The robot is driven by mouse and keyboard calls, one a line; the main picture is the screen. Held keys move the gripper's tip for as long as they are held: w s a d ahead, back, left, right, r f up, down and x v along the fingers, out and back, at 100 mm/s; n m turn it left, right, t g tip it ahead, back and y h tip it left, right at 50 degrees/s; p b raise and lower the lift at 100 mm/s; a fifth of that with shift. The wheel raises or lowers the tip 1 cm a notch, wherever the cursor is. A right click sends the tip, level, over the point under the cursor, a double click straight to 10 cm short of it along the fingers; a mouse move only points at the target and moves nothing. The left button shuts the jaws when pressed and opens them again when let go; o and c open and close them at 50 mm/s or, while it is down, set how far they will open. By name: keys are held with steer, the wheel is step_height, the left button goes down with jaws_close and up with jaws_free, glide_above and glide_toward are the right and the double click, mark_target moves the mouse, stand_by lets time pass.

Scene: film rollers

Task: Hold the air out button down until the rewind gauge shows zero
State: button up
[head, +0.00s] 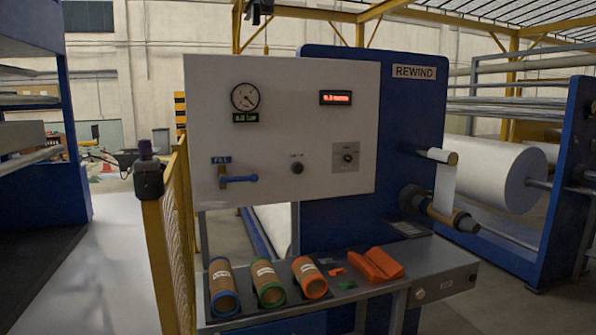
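The white control panel (330,100) stands in front of the blue machine marked REWIND (414,72). A round dial gauge (245,97) sits at its upper left; its needle seems to point to the lower right. A small green readout (246,118) below it is too small to read surely. A round dark button (297,168) sits low in the panel's middle under a tiny label that I cannot read; it may be the air out button. Nothing touches it. My gripper is not in view.
A blue-handled valve (238,179) marked FILL sits left of the button; a switch plate (346,157) is to its right. A red display (335,98) is above. The grey bench (440,273) below carries cardboard cores (268,284). A yellow fence (172,245) stands at left.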

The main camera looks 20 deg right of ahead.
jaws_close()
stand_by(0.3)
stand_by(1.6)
